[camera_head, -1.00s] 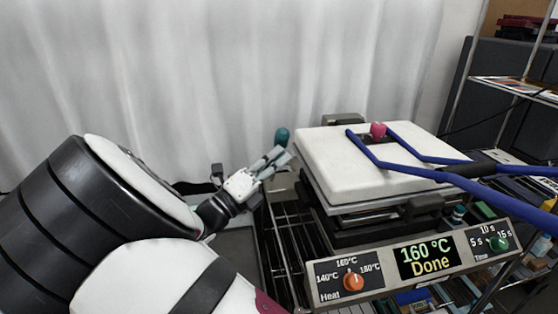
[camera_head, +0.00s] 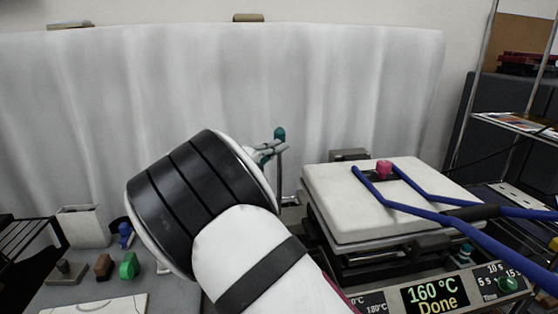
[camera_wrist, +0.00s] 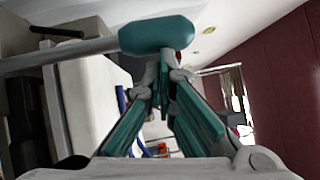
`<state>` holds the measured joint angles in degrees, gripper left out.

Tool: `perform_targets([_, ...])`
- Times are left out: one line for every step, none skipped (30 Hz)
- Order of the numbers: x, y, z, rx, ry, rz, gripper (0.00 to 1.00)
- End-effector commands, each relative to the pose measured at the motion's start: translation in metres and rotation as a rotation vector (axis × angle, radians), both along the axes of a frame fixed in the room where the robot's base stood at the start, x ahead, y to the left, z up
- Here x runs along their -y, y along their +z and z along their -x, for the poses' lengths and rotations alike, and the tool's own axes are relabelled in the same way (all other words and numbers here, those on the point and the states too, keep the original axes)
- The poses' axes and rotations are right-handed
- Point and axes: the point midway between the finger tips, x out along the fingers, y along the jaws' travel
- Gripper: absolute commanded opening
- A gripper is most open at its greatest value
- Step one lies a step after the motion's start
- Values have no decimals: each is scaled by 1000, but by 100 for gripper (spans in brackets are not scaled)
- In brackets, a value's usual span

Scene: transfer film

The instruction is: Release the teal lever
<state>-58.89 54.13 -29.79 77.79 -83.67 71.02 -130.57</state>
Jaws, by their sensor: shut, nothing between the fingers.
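The teal lever is a grey rod with a rounded teal knob (camera_head: 280,133), standing at the left rear of the white heat press (camera_head: 380,195). In the wrist view the knob (camera_wrist: 157,35) is large at the top centre, with its rod running off left. My gripper (camera_head: 268,151) is right by the lever, just below and left of the knob; my arm hides much of it. In the wrist view its teal-padded fingers (camera_wrist: 165,68) come together at the tips just below the knob. Nothing is held between them. Whether the tips touch the lever I cannot tell.
The press has a blue handle (camera_head: 430,212), a pink knob (camera_head: 384,168) and a display (camera_head: 435,295) reading "160 °C Done". A side table at lower left holds a white bin (camera_head: 84,228) and small blue, brown and green objects. A white curtain hangs behind.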

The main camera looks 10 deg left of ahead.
Motion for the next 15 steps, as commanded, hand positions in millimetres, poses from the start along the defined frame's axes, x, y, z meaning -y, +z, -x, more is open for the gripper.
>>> perform_targets([-1, 1, -4, 2, 0, -1, 0])
perform_targets([-1, 1, -5, 2, 0, -1, 0])
perform_targets([-2, 2, -6, 2, 0, -1, 0])
perform_targets([-2, 2, -7, 2, 0, -1, 0])
perform_targets([-3, 3, -8, 2, 0, -1, 0])
perform_targets([-3, 3, -9, 2, 1, -1, 0])
perform_targets([-3, 3, -10, 2, 1, -1, 0])
perform_targets([-3, 4, -10, 2, 2, -1, 0])
perform_targets([-4, 4, -11, 2, 3, 0, 0])
perform_targets([-4, 4, -11, 2, 3, 0, 0])
perform_targets([-4, 4, -12, 2, 4, 0, 0])
perform_targets([-4, 5, -12, 3, 5, -1, 0])
perform_targets([-4, 5, -12, 3, 5, -1, 0])
perform_targets([-4, 5, -12, 3, 6, -1, 0])
perform_targets([-4, 5, -13, 4, 6, 0, 0])
